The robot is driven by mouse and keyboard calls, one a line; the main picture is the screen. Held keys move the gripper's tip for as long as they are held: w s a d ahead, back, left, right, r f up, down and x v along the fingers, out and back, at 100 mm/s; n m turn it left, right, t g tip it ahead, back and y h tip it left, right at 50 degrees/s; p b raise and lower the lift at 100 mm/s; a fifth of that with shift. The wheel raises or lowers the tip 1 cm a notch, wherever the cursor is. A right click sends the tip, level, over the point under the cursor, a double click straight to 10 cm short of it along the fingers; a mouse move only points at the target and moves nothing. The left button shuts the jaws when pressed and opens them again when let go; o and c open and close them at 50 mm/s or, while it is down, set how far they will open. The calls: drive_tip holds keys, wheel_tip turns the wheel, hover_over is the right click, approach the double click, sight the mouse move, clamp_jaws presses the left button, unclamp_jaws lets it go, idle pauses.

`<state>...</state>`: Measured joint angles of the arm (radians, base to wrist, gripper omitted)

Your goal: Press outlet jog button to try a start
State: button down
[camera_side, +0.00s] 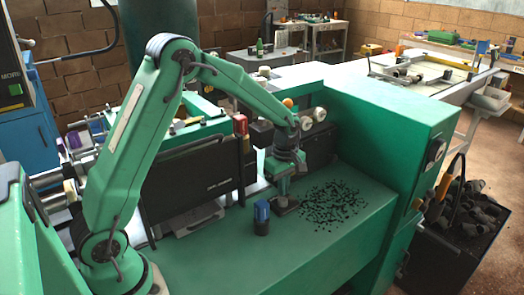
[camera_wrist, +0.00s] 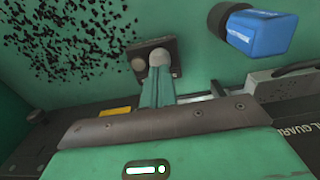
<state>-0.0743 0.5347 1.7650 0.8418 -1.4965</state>
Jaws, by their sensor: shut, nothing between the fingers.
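A small dark plate (camera_wrist: 168,46), likely the jog button's box, lies on the green deck in the wrist view. It also shows in the side view (camera_side: 287,208), below my gripper. A small round brownish spot shows at its left edge. My gripper (camera_wrist: 159,57) is shut and empty, pointing down with its pale rounded tip over the plate's middle. In the side view my gripper (camera_side: 283,192) is just above or on the plate; I cannot tell if it touches. The button's face is mostly hidden by the fingertips.
A blue-topped block with a dark base (camera_side: 262,217) stands on the deck, left of the plate in the side view; it also shows in the wrist view (camera_wrist: 257,35). Dark scraps (camera_side: 345,203) are scattered to the right. A tall green cabinet (camera_side: 385,120) stands behind them.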

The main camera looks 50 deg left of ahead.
sight(283, 199)
drive_tip(key=shift+f, duration=1.25)
idle(0.7)
drive_tip(key=shift+r, duration=1.25)
drive_tip(key=shift+r, duration=0.1)
drive_tip(key=shift+r, duration=1.35)
drive_tip(key=shift+r, duration=0.15)
